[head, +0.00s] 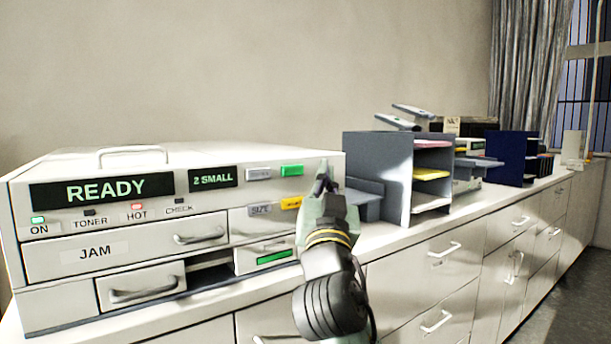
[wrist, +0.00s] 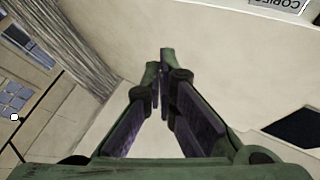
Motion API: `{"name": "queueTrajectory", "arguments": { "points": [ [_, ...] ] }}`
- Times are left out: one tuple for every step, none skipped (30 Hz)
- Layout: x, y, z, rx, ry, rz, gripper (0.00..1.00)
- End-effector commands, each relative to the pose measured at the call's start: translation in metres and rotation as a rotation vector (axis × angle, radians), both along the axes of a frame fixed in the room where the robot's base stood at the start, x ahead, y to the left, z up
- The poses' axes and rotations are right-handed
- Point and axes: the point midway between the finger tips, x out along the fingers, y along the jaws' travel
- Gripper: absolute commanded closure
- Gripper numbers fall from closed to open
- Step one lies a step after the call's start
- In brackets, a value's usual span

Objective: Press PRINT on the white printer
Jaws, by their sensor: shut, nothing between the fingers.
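The white printer (head: 110,200) stands on the counter at the left of the head view. Its display (head: 102,190) reads READY and a smaller one (head: 213,178) reads 2 SMALL. My gripper (head: 323,178) is shut and empty, just right of the buttons in the picture; contact cannot be told. In the wrist view its fingertips (wrist: 163,60) meet, with a COPIES label (wrist: 283,4) at top right.
A grey paper sorter (head: 398,180) with coloured sheets stands right of the printer, with a dark blue sorter (head: 510,158) farther along. The printer has a JAM drawer (head: 120,250) and a top handle (head: 133,150). Cabinet drawers (head: 430,255) run below the counter.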

Motion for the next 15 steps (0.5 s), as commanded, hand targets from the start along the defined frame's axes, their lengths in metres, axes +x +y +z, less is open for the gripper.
{"name": "queueTrajectory", "arguments": {
  "points": [
    [0.0006,-0.0043,-0.0011,0.002,0.004,-0.01,1.0],
    [0.0008,-0.0063,-0.0014,0.004,0.005,-0.013,1.0],
    [0.0011,-0.0081,-0.0017,0.005,0.007,-0.017,1.0],
    [0.0012,-0.0089,-0.0017,0.006,0.008,-0.018,1.0],
    [0.0012,-0.0093,-0.0017,0.006,0.009,-0.019,1.0],
    [0.0013,-0.0094,-0.0017,0.006,0.009,-0.019,1.0],
    [0.0013,-0.0094,-0.0017,0.006,0.009,-0.019,1.0],
    [0.0013,-0.0093,-0.0017,0.006,0.009,-0.019,1.0],
    [0.0012,-0.0092,-0.0016,0.006,0.009,-0.019,1.0],
    [0.0012,-0.0091,-0.0015,0.006,0.009,-0.019,1.0],
    [0.0012,-0.009,-0.0015,0.006,0.008,-0.018,1.0],
    [0.0012,-0.009,-0.0015,0.006,0.008,-0.018,1.0],
    [0.0014,-0.0089,-0.0015,0.006,0.008,-0.018,1.0],
    [0.0017,-0.0085,-0.0015,0.006,0.008,-0.018,1.0],
    [0.0026,-0.0079,-0.0014,0.006,0.008,-0.018,1.0]
  ]
}}
